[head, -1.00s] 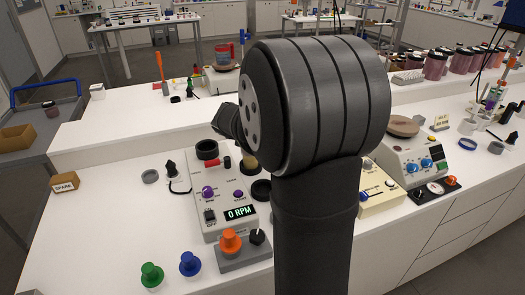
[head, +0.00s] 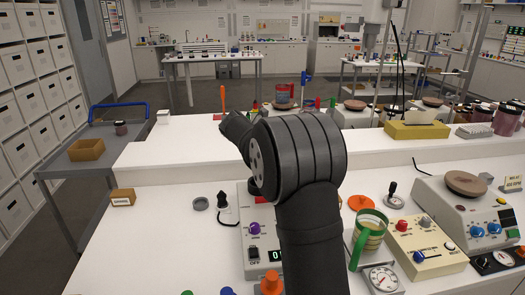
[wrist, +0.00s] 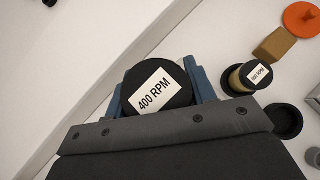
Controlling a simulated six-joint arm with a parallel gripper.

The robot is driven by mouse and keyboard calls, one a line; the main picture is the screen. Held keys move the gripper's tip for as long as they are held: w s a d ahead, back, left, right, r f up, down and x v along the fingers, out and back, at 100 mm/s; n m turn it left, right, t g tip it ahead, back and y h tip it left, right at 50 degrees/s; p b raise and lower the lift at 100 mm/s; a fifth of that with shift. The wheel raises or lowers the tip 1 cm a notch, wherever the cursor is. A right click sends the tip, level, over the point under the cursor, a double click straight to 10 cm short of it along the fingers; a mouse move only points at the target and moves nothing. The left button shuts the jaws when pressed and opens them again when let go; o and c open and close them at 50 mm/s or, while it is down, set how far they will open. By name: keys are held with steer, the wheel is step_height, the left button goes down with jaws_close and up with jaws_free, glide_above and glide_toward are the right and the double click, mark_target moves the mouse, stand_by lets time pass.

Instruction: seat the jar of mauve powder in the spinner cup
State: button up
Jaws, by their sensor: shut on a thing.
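My gripper (wrist: 156,82) is shut on a jar with a black lid (wrist: 159,90) and a white "400 RPM" label. The blue fingers stand on either side of the lid. The powder in this jar is hidden under the lid, so I cannot tell its colour. In the wrist view an open black cup (wrist: 284,121) lies to the right, apart from the held jar. The spinner unit (head: 254,240) is partly covered by my arm in the head view, and its display is cut off. My fingers and the held jar are hidden in the head view.
A tan jar with a smaller labelled lid (wrist: 257,73) stands near the open cup, with a brown block (wrist: 274,45) and an orange disc (wrist: 300,19) beyond. A green-handled mug (head: 370,232) and a cream control box (head: 425,248) stand right of my arm. Bare white bench lies left.

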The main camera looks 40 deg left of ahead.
steer(key=shift+f, duration=2.9)
steer(key=shift+f, duration=2.15)
steer(key=o, duration=1.1)
steer(key=v, duration=1.7)
steer(key=shift+s, duration=0.2)
steer(key=shift+d+r, duration=0.1)
